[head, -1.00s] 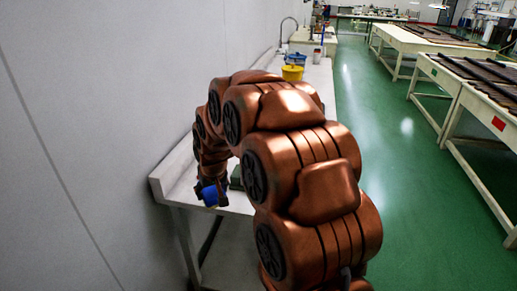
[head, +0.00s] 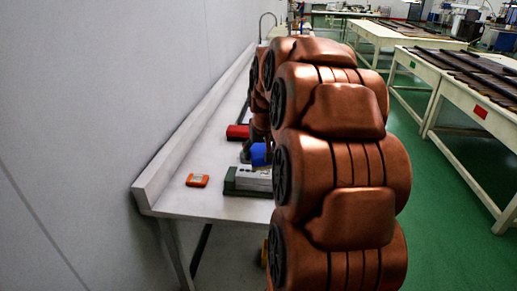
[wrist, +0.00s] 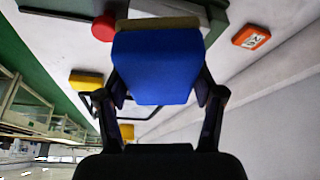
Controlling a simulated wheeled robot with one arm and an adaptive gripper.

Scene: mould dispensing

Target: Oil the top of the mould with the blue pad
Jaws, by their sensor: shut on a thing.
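The blue pad (head: 259,154) is held in my gripper just above or at the far side of the mould (head: 255,178), a grey block on a green base near the front end of the bench. I cannot tell whether the pad touches it. In the wrist view the blue pad (wrist: 158,68), with a tan face at its far end, sits between the two fingers of my gripper (wrist: 163,90), which are shut on its sides. Part of the mould (wrist: 200,14) shows behind the pad there. My arm hides the mould's right side in the head view.
The wrist view shows a round red thing (wrist: 103,27) and yellow things (wrist: 86,80). A wall rises along the bench's left. Bench space (head: 190,205) at the front left is clear.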

